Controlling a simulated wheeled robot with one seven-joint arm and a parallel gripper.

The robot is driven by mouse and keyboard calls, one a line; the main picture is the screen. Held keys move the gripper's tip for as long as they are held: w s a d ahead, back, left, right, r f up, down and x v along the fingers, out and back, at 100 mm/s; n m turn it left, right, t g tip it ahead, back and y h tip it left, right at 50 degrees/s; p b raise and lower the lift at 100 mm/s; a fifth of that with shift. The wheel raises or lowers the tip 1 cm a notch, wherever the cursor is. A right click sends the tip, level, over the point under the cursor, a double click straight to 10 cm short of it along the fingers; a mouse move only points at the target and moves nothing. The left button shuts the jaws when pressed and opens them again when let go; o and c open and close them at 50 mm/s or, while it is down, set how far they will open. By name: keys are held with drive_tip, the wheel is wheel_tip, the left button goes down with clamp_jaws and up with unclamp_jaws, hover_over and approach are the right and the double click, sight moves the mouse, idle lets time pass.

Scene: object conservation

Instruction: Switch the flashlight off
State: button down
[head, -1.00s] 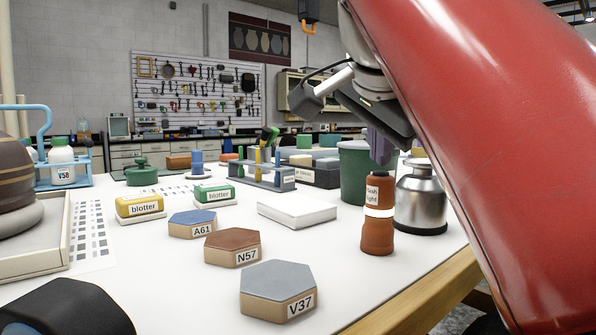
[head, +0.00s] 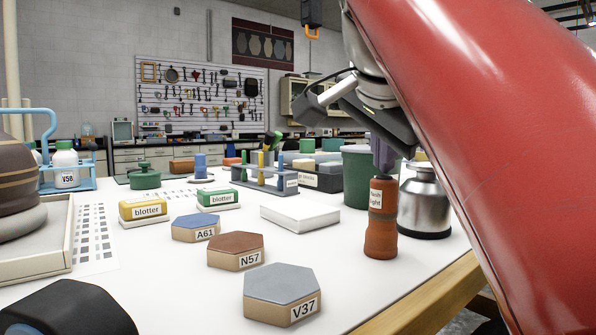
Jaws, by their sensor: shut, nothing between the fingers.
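The flashlight (head: 380,240) is an orange-brown upright cylinder with a "flash light" label, standing on the white table near its right edge. The band around its middle is dull and not glowing. My gripper (head: 384,170) is shut, with its purple-grey fingers pointing down at the top of the flashlight. The fingertips are at or just above the top; I cannot tell whether they touch it.
A silver metal canister (head: 424,205) stands close to the right of the flashlight, and a green bin (head: 356,180) close behind it. A white block (head: 300,217) lies to the left. Hexagonal blocks (head: 283,290) sit nearer the front. The table's wooden edge (head: 430,298) is at right.

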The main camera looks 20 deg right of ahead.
sight(384, 180)
drive_tip(key=shift+r+p, duration=0.55)
drive_tip(key=shift+r, duration=0.05)
wheel_tip(384, 180, up, 4)
drive_tip(key=p, duration=0.4)
drive_tip(key=shift+r, duration=0.95)
